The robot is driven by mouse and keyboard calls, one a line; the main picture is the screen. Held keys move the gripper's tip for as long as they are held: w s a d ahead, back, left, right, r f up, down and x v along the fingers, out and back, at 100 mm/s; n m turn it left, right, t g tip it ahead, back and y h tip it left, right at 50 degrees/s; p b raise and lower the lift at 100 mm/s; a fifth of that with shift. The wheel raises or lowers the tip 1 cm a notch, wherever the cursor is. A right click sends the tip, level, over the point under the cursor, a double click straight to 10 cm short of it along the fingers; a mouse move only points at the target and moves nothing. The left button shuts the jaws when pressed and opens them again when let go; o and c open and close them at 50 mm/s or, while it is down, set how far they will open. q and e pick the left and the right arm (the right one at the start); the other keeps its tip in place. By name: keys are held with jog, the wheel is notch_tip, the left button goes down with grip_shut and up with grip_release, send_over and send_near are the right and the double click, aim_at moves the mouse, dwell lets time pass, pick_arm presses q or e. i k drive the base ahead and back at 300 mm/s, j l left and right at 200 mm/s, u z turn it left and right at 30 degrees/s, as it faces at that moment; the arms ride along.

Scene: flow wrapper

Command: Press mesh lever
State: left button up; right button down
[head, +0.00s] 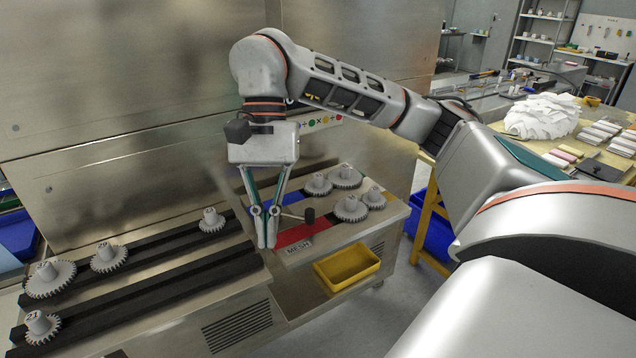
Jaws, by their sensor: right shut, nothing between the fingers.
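The mesh lever is a thin rod with a dark knob (309,215), above a red panel (296,234) in the head view. A plate reading MESH (299,250) sits at the front edge below it. My right gripper (267,243) points down just left of the lever, its fingers together and empty. The fingers partly hide the lever's left end and the panel's left part. I cannot tell whether a finger touches the rod. My left gripper is not in view.
Several grey gears (351,208) stand right of and behind the lever. More numbered gears (109,257) stand on dark rails (165,282) at left. A yellow bin (347,268) sits below the front edge. A steel wall (120,100) rises behind.

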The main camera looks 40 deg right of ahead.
aim_at(309, 219)
jog(key=i+l, duration=0.15)
jog(key=l, duration=0.2)
jog(key=i+l, duration=0.15)
jog(key=l, duration=0.25)
jog(key=i+l, duration=0.15)
jog(key=l, duration=0.2)
